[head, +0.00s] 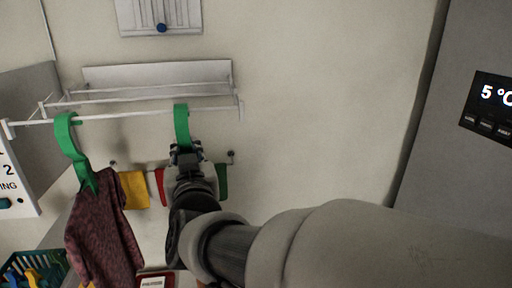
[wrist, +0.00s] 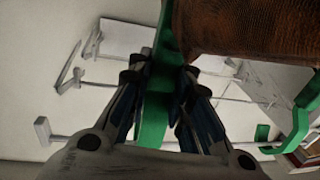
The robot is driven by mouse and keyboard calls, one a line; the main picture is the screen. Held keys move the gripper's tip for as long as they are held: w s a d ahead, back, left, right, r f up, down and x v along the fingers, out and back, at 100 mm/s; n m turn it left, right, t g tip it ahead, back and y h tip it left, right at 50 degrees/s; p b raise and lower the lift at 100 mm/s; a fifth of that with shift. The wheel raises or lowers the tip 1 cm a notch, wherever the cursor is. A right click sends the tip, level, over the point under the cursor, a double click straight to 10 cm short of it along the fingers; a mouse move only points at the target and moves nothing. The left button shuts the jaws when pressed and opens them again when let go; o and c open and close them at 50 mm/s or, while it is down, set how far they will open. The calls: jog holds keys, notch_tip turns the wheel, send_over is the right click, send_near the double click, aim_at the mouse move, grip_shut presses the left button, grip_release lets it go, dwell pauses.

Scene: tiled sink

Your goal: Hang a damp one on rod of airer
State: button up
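The white airer (head: 150,113) is fixed to the wall, with a front rod and more rods behind. A green hanger (head: 72,140) with a dark maroon garment (head: 100,235) hangs from the front rod at the left. My gripper (head: 186,150) is shut on a second green hanger (head: 181,120), whose hook reaches up at the front rod. I cannot tell whether the hook rests on it. In the wrist view my gripper (wrist: 162,80) has the green hanger (wrist: 154,118) between its fingers, and a brown garment (wrist: 250,30) shows at the top. My arm hides that garment in the head view.
Below the airer, a yellow cloth (head: 134,190) and a green-edged cloth (head: 222,182) hang by the wall. A teal basket (head: 40,268) is at the lower left. A grey panel with a display (head: 490,105) stands at the right. The front rod is bare between the hangers.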

jog(key=shift+o, duration=0.7)
jog(key=v, duration=1.2)
jog(key=s+d+f+g+h, duration=0.1)
jog(key=s+d+f+g, duration=0.1)
jog(key=d+f+g, duration=0.35)
jog(key=s+d+f+g+h, duration=0.1)
jog(key=s+d+f+g, duration=0.15)
jog(key=d+f, duration=0.55)
jog(key=s+d+f+m+g+h, duration=0.4)
jog(key=s+d, duration=0.7)
jog(key=d, duration=0.3)
jog(key=shift+s, duration=0.4)
jog(key=shift+a, duration=0.25)
